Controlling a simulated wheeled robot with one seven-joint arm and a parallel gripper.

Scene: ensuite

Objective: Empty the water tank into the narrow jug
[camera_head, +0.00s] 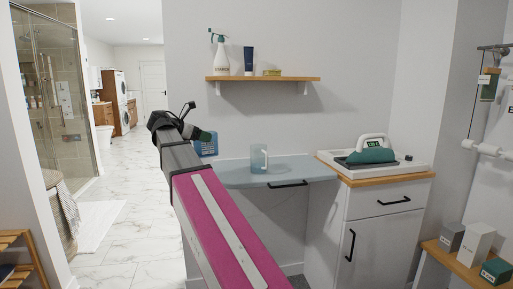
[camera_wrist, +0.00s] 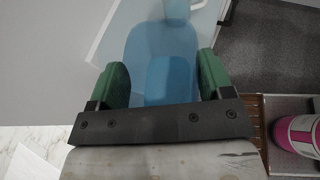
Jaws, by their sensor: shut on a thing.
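My gripper (camera_head: 203,135) is shut on the blue see-through water tank (camera_head: 206,148), above the left end of the counter. In the wrist view the tank (camera_wrist: 162,42) lies between the two green finger pads of my gripper (camera_wrist: 163,80). I cannot tell the water level in it. The narrow jug (camera_head: 259,158) is a clear, pale vessel with a handle on its right. It stands upright on the blue-grey counter (camera_head: 225,178), to the right of the tank and apart from it. In the wrist view the jug (camera_wrist: 178,8) is cut off by the top edge.
A green-and-white appliance (camera_head: 371,152) sits in a white tray (camera_head: 414,169) on the cabinet at right. A wooden shelf (camera_head: 265,79) above the counter holds a spray bottle (camera_head: 221,58) and a dark tube (camera_head: 248,61). The counter right of the jug is clear.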

